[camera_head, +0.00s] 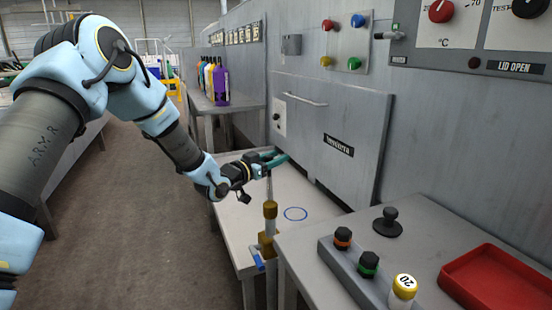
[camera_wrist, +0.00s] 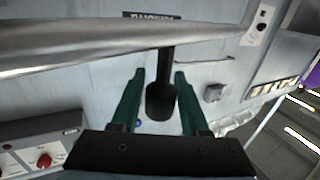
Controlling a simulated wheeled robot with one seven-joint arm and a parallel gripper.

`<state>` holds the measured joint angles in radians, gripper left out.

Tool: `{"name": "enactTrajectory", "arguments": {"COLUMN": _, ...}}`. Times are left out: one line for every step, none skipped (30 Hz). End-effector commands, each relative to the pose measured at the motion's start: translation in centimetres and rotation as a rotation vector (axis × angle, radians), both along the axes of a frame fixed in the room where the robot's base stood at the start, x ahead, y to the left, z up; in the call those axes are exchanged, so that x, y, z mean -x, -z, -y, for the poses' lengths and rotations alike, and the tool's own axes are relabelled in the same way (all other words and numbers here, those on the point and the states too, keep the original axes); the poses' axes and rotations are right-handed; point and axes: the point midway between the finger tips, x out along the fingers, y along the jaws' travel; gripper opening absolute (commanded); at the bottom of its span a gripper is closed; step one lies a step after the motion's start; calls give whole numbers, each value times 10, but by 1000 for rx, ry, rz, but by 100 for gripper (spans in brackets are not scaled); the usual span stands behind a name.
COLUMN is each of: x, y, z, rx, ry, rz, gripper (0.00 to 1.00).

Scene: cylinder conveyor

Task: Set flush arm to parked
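The flush arm appears to be the thin grey pipe with brass fittings (camera_head: 270,210) standing at the edge of the white table in the head view. A blue lever (camera_head: 257,264) sits low on it. In the wrist view a silver pipe (camera_wrist: 70,48) crosses close to the camera, and a black handle (camera_wrist: 161,98) hangs from it. My gripper (camera_wrist: 160,76) has its green fingers on either side of this handle, with visible gaps, so it looks open. In the head view my gripper (camera_head: 276,158) is at the pipe's upper end. No parked mark is readable.
A blue ring (camera_head: 296,214) marks the white table (camera_head: 316,194). A grey machine panel (camera_head: 325,140) with a bar handle stands close behind. At front right are a rack of coloured-capped cylinders (camera_head: 352,278), a black knob (camera_head: 387,222) and a red tray (camera_head: 497,283).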

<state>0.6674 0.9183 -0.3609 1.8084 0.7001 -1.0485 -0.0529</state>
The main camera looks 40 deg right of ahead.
Motion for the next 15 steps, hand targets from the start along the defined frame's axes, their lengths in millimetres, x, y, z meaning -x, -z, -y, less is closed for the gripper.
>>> {"name": "enactTrajectory", "arguments": {"x": 0, "y": 0, "z": 0, "rx": 0, "ry": 0, "rz": 0, "gripper": 38}}
{"name": "enactTrajectory", "arguments": {"x": 0, "y": 0, "z": 0, "rx": 0, "ry": 0, "rz": 0, "gripper": 35}}
{"name": "enactTrajectory", "arguments": {"x": 0, "y": 0, "z": 0, "rx": 0, "ry": 0, "rz": 0, "gripper": 30}}
{"name": "enactTrajectory", "arguments": {"x": 0, "y": 0, "z": 0, "rx": 0, "ry": 0, "rz": 0, "gripper": 27}}
{"name": "enactTrajectory", "arguments": {"x": 0, "y": 0, "z": 0, "rx": 0, "ry": 0, "rz": 0, "gripper": 24}}
{"name": "enactTrajectory", "arguments": {"x": 0, "y": 0, "z": 0, "rx": 0, "ry": 0, "rz": 0, "gripper": 19}}
{"name": "enactTrajectory", "arguments": {"x": 0, "y": 0, "z": 0, "rx": 0, "ry": 0, "rz": 0, "gripper": 16}}
{"name": "enactTrajectory", "arguments": {"x": 0, "y": 0, "z": 0, "rx": 0, "ry": 0, "rz": 0, "gripper": 12}}
{"name": "enactTrajectory", "arguments": {"x": 0, "y": 0, "z": 0, "rx": 0, "ry": 0, "rz": 0, "gripper": 8}}
{"name": "enactTrajectory", "arguments": {"x": 0, "y": 0, "z": 0, "rx": 0, "ry": 0, "rz": 0, "gripper": 4}}
{"name": "enactTrajectory", "arguments": {"x": 0, "y": 0, "z": 0, "rx": 0, "ry": 0, "rz": 0, "gripper": 1}}
{"name": "enactTrajectory", "arguments": {"x": 0, "y": 0, "z": 0, "rx": 0, "ry": 0, "rz": 0, "gripper": 0}}
{"name": "enactTrajectory", "arguments": {"x": 0, "y": 0, "z": 0, "rx": 0, "ry": 0, "rz": 0, "gripper": 0}}
{"name": "enactTrajectory", "arguments": {"x": 0, "y": 0, "z": 0, "rx": 0, "ry": 0, "rz": 0, "gripper": 0}}
{"name": "enactTrajectory", "arguments": {"x": 0, "y": 0, "z": 0, "rx": 0, "ry": 0, "rz": 0, "gripper": 0}}
